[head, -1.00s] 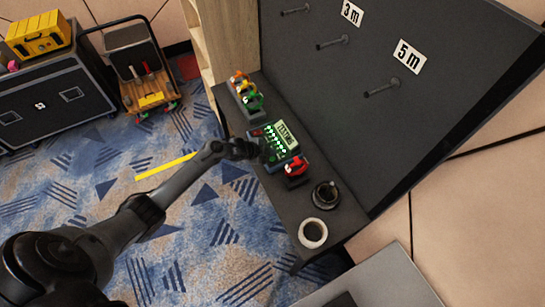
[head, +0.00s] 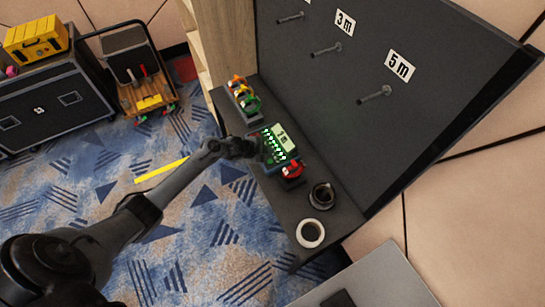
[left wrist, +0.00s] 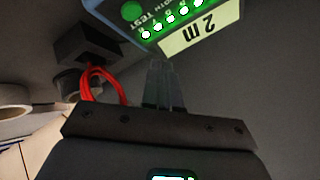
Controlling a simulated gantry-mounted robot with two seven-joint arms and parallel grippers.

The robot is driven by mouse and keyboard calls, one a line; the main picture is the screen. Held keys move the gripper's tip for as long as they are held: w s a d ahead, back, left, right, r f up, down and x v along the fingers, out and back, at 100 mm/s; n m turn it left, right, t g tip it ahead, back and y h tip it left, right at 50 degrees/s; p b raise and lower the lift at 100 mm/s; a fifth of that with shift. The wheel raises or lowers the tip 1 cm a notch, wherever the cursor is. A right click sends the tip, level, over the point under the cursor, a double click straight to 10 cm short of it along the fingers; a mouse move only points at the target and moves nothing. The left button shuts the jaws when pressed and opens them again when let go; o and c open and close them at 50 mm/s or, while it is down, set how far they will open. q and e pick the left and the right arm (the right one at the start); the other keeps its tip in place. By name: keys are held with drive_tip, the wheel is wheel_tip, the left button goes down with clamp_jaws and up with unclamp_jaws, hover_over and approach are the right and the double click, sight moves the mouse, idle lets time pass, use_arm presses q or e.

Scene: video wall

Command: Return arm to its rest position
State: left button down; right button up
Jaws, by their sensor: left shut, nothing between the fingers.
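My left arm reaches in from the lower left in the head view. My left gripper (head: 258,150) is at the left side of a small cable tester (head: 281,143) on the dark shelf (head: 333,228). In the left wrist view my gripper's fingers (left wrist: 163,75) are closed together with nothing between them. Their tips point at the tester (left wrist: 150,22), close to its lower edge; I cannot tell whether they touch. The tester's green lights are lit and its display reads "2 m". My right gripper is not in view.
A red cable coil (head: 292,170) sits beside the tester; several coloured coils (head: 244,97) stand further back. A black spool (head: 322,195) and white tape roll (head: 310,233) lie nearer. A dark panel with pegs (head: 375,95) rises at right. Carpet (head: 215,235) left of the shelf is open.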

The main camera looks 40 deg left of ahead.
use_arm(q)
drive_tip(key=shift+g, duration=0.5)
drive_tip(key=s+f, duration=0.2)
drive_tip(key=s+d+f, duration=0.1)
drive_tip(key=s+f, duration=0.1)
drive_tip(key=f, duration=0.1)
drive_tip(key=shift+s+d, duration=0.1)
drive_tip(key=shift+s, duration=0.25)
drive_tip(key=s+d+f+g+h, duration=0.1)
drive_tip(key=s+d+f, duration=0.4)
drive_tip(key=s, duration=0.2)
drive_tip(key=s+d+r+n, duration=0.2)
drive_tip(key=s+d+r, duration=0.3)
drive_tip(key=s+d, duration=0.7)
drive_tip(key=s+r+n+g+y+p, duration=0.1)
drive_tip(key=r+p, duration=0.5)
drive_tip(key=r, duration=0.6)
drive_tip(key=s+a+r+n+g+y+p, duration=0.1)
drive_tip(key=s+r+n+p, duration=0.3)
drive_tip(key=r, duration=0.8)
drive_tip(key=s+a+r+n+g+y+p, duration=0.1)
drive_tip(key=s+r+n+p, duration=0.1)
drive_tip(key=r+p, duration=0.6)
wheel_tip(320, 180, up, 4)
drive_tip(key=shift+s+a+r+n+p, duration=0.15)
drive_tip(key=shift+s+n+p, duration=0.2)
drive_tip(key=shift+n, duration=0.35)
